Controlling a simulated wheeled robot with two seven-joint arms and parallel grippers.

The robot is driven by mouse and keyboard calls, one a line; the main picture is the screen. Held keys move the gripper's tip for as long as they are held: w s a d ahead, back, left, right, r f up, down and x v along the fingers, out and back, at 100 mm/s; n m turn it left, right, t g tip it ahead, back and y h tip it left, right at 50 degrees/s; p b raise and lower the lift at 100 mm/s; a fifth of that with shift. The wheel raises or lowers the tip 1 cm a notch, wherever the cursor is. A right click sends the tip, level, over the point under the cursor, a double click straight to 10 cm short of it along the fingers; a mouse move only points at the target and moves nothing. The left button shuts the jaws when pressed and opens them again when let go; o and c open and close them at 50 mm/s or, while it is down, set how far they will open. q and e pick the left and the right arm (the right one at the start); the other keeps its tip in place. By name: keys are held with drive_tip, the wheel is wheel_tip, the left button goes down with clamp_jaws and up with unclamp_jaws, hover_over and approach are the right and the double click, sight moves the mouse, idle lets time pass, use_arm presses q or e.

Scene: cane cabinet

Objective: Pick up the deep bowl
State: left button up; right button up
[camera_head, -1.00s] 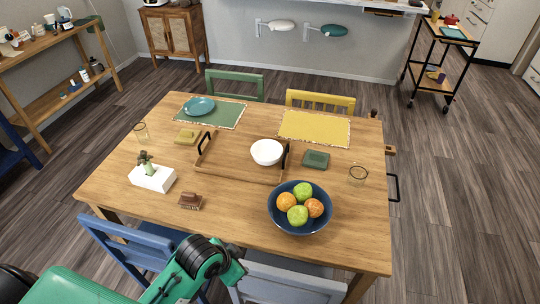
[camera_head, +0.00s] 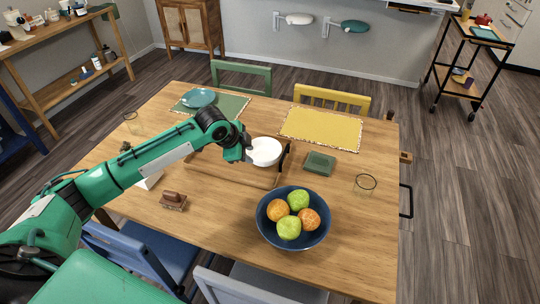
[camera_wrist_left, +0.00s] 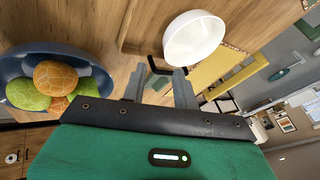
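The white deep bowl (camera_head: 265,152) sits upright on the right part of the wooden tray (camera_head: 258,180). It also shows in the left wrist view (camera_wrist_left: 193,38), beyond the fingers. My left gripper (camera_head: 248,150) reaches in over the tray and is at the left side of the bowl in the head view, hiding part of its rim. In the left wrist view the two fingers (camera_wrist_left: 159,80) stand apart with nothing held between them. I cannot tell whether a finger touches the bowl. My right gripper is not in view.
A dark blue bowl of fruit (camera_head: 268,234) stands nearer me, right of the tray. A green dish (camera_head: 319,163) and a glass (camera_head: 365,184) are to the right. A brown block (camera_head: 173,201) lies in front. The tray's dark handle (camera_head: 283,157) rises beside the bowl.

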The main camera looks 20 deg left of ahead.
sight(264, 161)
use_arm(q)
drive_tip(key=x, duration=0.5)
drive_tip(key=w+x, duration=0.1)
drive_tip(key=x, duration=0.2)
drive_tip(key=shift+a+r+p, duration=0.2)
drive_tip(key=shift+a+p, duration=0.15)
drive_tip(key=shift+a, duration=0.05)
drive_tip(key=p+x, duration=0.1)
drive_tip(key=x, duration=0.3)
drive_tip(key=shift+w+d, duration=0.1)
drive_tip(key=shift+w, duration=0.1)
drive_tip(key=shift+w+d+f, duration=0.1)
drive_tip(key=shift+w+f, duration=0.2)
drive_tip(key=shift+f, duration=0.2)
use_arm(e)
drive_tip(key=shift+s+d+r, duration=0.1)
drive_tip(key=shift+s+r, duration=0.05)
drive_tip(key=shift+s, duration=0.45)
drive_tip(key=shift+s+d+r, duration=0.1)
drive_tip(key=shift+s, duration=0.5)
use_arm(q)
drive_tip(key=shift+c, duration=0.2)
clamp_jaws()
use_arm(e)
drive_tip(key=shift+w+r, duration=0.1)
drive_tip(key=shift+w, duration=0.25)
